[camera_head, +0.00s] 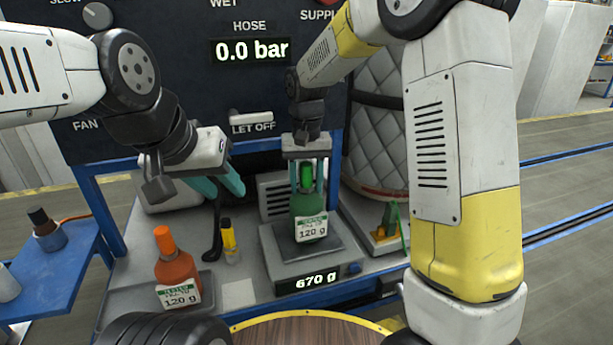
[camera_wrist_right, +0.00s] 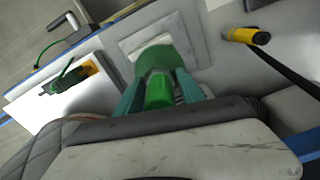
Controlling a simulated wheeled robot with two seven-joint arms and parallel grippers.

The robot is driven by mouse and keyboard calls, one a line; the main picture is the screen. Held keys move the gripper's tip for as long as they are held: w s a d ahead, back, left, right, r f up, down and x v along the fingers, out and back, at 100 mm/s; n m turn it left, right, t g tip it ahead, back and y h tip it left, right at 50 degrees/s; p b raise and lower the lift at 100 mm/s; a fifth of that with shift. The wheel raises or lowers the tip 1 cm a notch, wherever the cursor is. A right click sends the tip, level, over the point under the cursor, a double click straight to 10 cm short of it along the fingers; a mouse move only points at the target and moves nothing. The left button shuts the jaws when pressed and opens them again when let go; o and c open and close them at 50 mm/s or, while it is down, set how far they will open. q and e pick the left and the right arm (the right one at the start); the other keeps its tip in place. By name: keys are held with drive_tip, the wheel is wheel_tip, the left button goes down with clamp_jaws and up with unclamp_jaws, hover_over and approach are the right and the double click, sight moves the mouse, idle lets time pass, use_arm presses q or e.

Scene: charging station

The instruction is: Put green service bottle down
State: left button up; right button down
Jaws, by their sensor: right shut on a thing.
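The green service bottle (camera_head: 308,205), labelled 120 g, is upright over the plate of a weighing scale (camera_head: 298,262) whose display reads 670 g. My right gripper (camera_head: 307,178) is shut on the bottle's neck from above. In the right wrist view the green bottle (camera_wrist_right: 158,80) sits between the teal fingers of my right gripper (camera_wrist_right: 157,92), above the pale scale plate. Whether its base touches the plate is hard to tell. My left gripper (camera_head: 226,180) is apart from the bottle, its teal fingers spread and empty near the panel.
An orange bottle (camera_head: 177,268), also labelled 120 g, stands on the bench's left. A yellow and black tool (camera_head: 229,241) is between it and the scale. A blue side table (camera_head: 55,260) is at far left. A tray with a green and yellow item (camera_head: 389,222) lies right of the scale.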

drive_tip(key=shift+f, duration=0.1)
drive_tip(key=c, duration=0.7)
unclamp_jaws()
wheel_tip(320, 180, up, 11)
drive_tip(key=shift+r, duration=0.1)
drive_tip(key=shift+s+d+r, duration=0.1)
drive_tip(key=shift+d+r, duration=0.05)
drive_tip(key=shift+r, duration=0.4)
drive_tip(key=s+d+r+t+y, duration=0.2)
drive_tip(key=s+d+r, duration=0.2)
drive_tip(key=s+d, duration=0.5)
drive_tip(key=shift+s+d+f+m+t, duration=0.1)
drive_tip(key=shift+s+d+f+t, duration=0.6)
drive_tip(key=shift+s, duration=1.25)
drive_tip(key=shift+s+d+f+m+t, duration=0.1)
drive_tip(key=shift+s+d+f+t, duration=0.3)
drive_tip(key=shift+s+d+t, duration=1.05)
drive_tip(key=shift+s+d+f+m+g, duration=0.1)
drive_tip(key=shift+s+d+f, duration=0.4)
drive_tip(key=shift+s, duration=1.95)
